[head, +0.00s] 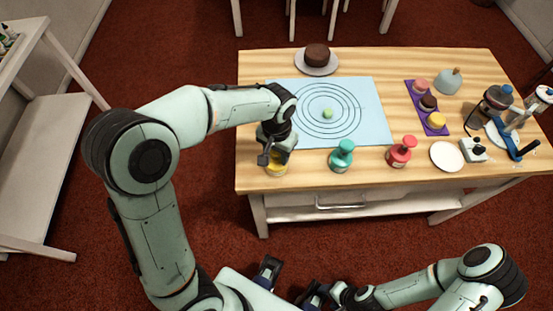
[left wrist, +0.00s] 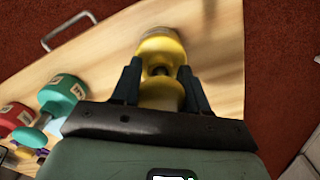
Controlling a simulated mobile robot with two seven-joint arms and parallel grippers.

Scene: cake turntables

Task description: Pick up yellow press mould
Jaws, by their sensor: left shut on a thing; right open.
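The yellow press mould (head: 277,170) stands at the front left edge of the wooden table. My left gripper (head: 271,157) is over it from above and partly hides it. In the left wrist view the yellow mould (left wrist: 162,48) sits between the two dark fingers of my left gripper (left wrist: 160,75), which are shut on its upper part. Its base appears to be at the table surface; I cannot tell if it is lifted. My right gripper (head: 290,284) is open and empty, low in front of the table.
A green mould (head: 341,157) and a red mould (head: 401,152) stand to the right. A blue mat (head: 370,105) with printed rings lies behind. A white plate (head: 447,156), a purple tray (head: 413,92) with several small cakes and some jars are further right. A chocolate cake (head: 317,55) stands at the back.

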